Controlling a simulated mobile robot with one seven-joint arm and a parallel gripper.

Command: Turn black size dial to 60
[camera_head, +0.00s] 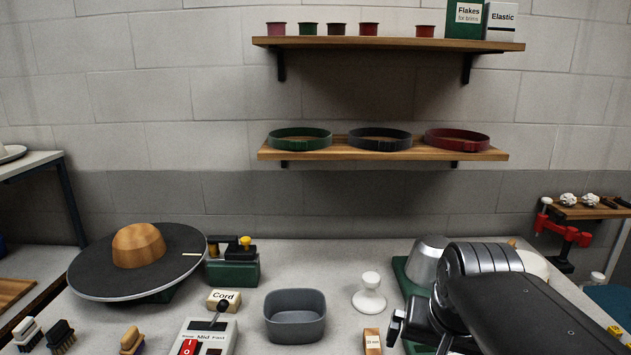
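I cannot make out a black size dial or a number 60 in this view. A metal dome (428,258) on a green base (402,272) stands at the right of the table, largely covered by my arm. A dial there may be hidden. My gripper (412,328) is at the lower right, in front of the green base. Its fingertips are partly cut off or blocked by the arm, so I cannot tell if it is open or holds anything.
A grey bin (295,316), a white stand (369,295) and a small wooden block (372,341) are left of my arm. A speed box (210,334) with a black-knobbed lever stands at front. A black disc with a wooden dome (138,245) is at left.

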